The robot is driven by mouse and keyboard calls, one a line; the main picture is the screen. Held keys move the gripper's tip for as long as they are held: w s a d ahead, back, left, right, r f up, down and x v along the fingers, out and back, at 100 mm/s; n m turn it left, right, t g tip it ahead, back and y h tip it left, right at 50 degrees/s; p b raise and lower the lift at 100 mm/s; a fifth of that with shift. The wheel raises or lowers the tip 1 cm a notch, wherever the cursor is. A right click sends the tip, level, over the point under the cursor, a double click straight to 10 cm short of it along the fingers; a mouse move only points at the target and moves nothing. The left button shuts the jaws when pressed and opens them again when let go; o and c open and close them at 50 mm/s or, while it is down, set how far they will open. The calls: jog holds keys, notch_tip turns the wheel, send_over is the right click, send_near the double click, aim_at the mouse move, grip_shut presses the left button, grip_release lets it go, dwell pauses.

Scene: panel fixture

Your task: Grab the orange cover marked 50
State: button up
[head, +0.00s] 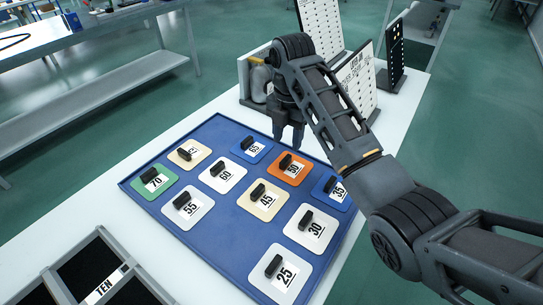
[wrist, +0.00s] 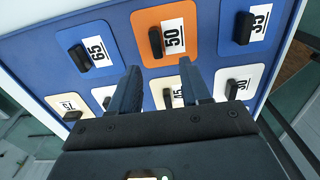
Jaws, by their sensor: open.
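The orange cover marked 50 (head: 290,168) lies on the blue tray (head: 246,258), toward its far right side, with a black handle on top. In the wrist view the orange cover (wrist: 166,35) shows at the top middle, with its black handle on its left part. My gripper (head: 289,143) is above the far part of the tray, near the orange cover. In the wrist view my gripper (wrist: 163,85) has its two fingers apart with nothing between them, and the cover's handle lies beyond the fingertips. The fingers partly hide the covers below them.
Several other numbered covers with black handles surround it, including a blue 65 (head: 251,149), a blue 35 (head: 333,193) and a cream 45 (head: 263,199). Upright panels (head: 357,80) stand behind the tray. A grey-framed bin marked TEN (head: 103,285) is at the lower left.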

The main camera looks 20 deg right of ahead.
aim_at(284, 161)
jog(key=shift+w+a+f, duration=0.1)
jog(key=shift+w+f, duration=0.05)
jog(key=shift+f, duration=0.4)
jog(key=shift+a+f+p, duration=0.15)
jog(key=shift+f+p, duration=0.35)
jog(key=shift+f, duration=2.85)
grip_shut()
